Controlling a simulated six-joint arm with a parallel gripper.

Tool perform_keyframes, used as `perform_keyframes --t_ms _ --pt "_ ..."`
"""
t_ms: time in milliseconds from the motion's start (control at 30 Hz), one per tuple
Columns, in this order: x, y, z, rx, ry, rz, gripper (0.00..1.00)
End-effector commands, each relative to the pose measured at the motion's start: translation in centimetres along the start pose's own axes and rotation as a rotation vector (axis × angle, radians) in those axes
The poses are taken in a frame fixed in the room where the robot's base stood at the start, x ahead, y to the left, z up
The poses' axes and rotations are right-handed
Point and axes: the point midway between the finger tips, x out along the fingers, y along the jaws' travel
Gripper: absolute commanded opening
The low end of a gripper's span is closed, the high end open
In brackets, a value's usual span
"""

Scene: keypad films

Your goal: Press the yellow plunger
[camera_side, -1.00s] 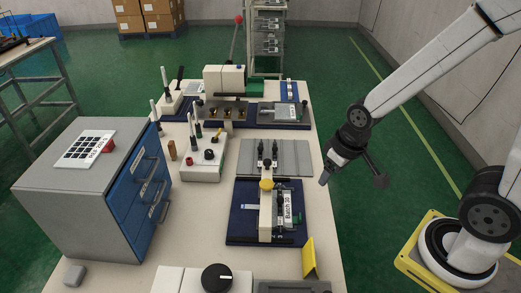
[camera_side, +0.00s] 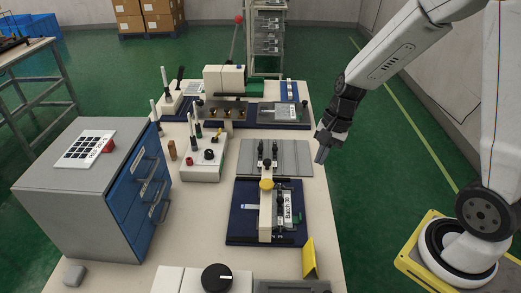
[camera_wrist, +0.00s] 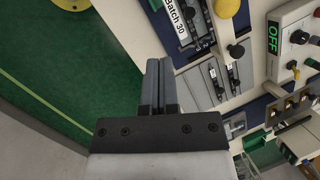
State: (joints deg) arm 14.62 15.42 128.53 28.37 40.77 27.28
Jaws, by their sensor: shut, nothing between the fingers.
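The yellow plunger (camera_side: 266,184) is a round yellow knob on top of a cream fixture (camera_side: 265,216) standing on a dark blue base plate (camera_side: 240,226). In the wrist view the yellow plunger (camera_wrist: 227,8) is at the top edge, partly cut off. My gripper (camera_side: 320,157) hangs in the air at the table's right edge, above and to the right of the plunger and clear of it. In the wrist view my gripper (camera_wrist: 158,62) has its two fingers together with nothing between them.
A label reading Batch 30 (camera_side: 287,207) is beside the plunger's fixture. A grey plate (camera_side: 290,158) lies behind it, and a yellow angled piece (camera_side: 309,258) stands in front. A control box (camera_side: 200,162) and blue drawers (camera_side: 140,190) are to the left.

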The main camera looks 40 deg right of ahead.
Motion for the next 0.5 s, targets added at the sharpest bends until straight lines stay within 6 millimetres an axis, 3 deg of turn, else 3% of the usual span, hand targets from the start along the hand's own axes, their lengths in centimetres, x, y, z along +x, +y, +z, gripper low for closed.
perform_keyframes --t_ms 200,500 --pt "-0.7 -2.3 -2.9 0.426 -0.174 -0.094 0.0" --pt "-1.7 -4.2 -5.2 0.717 -0.326 -0.17 0.0"
